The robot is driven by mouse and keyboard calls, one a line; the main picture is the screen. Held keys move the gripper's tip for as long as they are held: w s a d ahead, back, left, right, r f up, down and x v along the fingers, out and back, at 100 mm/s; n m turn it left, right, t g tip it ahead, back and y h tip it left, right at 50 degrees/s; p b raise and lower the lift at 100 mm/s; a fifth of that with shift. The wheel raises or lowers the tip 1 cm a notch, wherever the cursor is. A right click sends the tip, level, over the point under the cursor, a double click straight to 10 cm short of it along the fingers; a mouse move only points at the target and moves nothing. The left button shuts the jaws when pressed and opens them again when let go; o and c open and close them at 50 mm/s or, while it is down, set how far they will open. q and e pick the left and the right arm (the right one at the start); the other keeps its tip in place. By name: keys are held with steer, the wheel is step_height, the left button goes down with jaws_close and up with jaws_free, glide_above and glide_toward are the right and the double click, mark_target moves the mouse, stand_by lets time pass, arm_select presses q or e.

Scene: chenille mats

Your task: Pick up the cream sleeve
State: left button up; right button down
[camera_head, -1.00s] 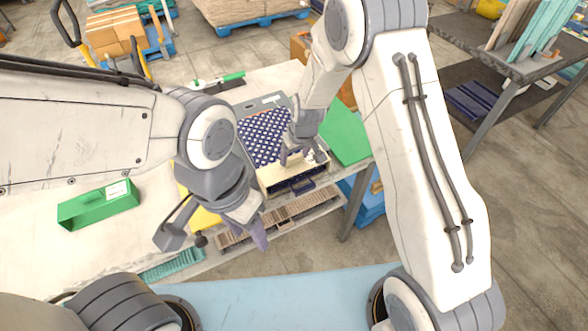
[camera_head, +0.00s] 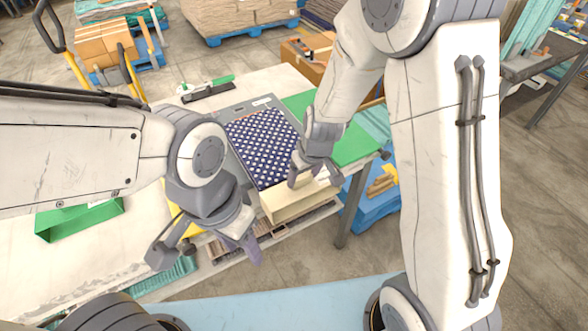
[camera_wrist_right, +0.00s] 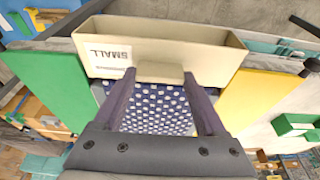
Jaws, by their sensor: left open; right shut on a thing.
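The cream sleeve (camera_head: 290,203) is an open box-like piece with a label reading SMALL in the right wrist view (camera_wrist_right: 190,52). In the head view the sleeve hangs at the table's front edge, partly hidden by this gripper. My left gripper (camera_head: 207,250) is open and empty, over the front of the table to the left of the sleeve.
A navy mat with white dots (camera_head: 258,140) lies on a grey board behind the sleeve. A green panel (camera_head: 347,148) is on its right. A green tray (camera_head: 80,218) stands at the left. A green-handled tool (camera_head: 207,90) lies at the back. Slatted shelf items lie below the table edge.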

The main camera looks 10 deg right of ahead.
steer(key=s+d+b, duration=0.3)
steer(key=s+b, duration=0.3)
steer(key=s, duration=0.2)
steer(key=shift+s+d, duration=0.25)
steer(key=shift+s, duration=0.1)
steer(key=shift+r, duration=0.2)
steer(key=shift+w+a+p, duration=0.2)
steer(key=shift+w+a, duration=0.05)
steer(key=shift+w, duration=0.4)
steer(key=shift+w+a+p, duration=0.2)
steer(key=shift+w+a, duration=0.1)
steer(key=shift+w, duration=0.3)
steer(key=shift+w+a+p, duration=0.2)
steer(key=shift+w+a, duration=0.05)
steer(key=shift+w, duration=0.4)
